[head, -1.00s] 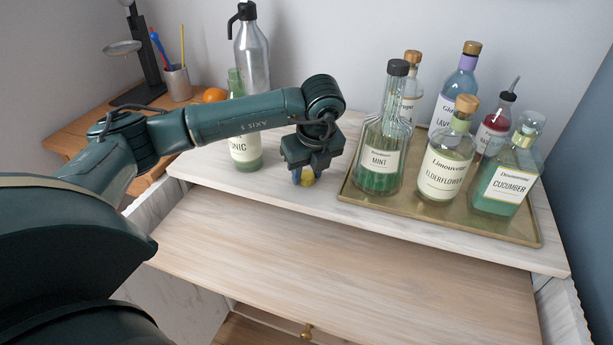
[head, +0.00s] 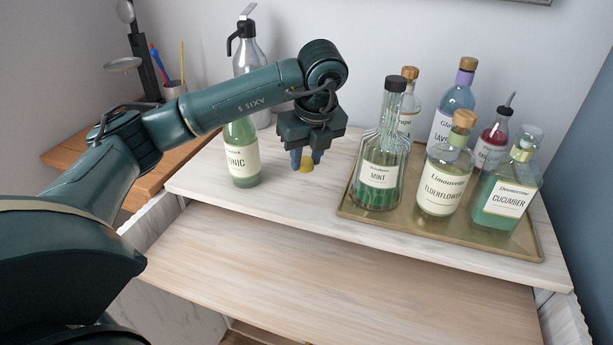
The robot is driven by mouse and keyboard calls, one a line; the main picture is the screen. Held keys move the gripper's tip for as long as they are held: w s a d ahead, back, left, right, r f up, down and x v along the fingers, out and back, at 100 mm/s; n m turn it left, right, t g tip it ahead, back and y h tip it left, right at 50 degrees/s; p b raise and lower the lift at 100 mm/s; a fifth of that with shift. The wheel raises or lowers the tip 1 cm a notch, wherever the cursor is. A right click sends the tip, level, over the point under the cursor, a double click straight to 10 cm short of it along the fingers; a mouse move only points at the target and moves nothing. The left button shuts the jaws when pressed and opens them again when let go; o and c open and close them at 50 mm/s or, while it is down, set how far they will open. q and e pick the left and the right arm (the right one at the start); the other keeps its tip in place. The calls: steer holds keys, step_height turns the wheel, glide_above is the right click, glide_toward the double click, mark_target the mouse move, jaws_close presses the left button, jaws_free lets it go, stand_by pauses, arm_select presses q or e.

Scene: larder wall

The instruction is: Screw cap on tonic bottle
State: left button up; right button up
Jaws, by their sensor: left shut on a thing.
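The tonic bottle (head: 243,158) is green with a cream label and stands upright on the pale marble shelf. Its neck and top are hidden behind my left arm. My left gripper (head: 305,161) points down to the right of the bottle, apart from it. It is shut on a small yellow cap (head: 306,164), which appears held above the shelf top. My right gripper is not in view.
A brass tray (head: 440,232) to the right carries several bottles, with the mint bottle (head: 379,172) nearest my gripper. A metal siphon (head: 250,52) stands behind my arm. The marble (head: 285,205) in front of the bottle is clear, above a wooden surface (head: 330,270).

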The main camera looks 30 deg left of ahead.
arm_select(q)
steer(key=shift+r, duration=1.2)
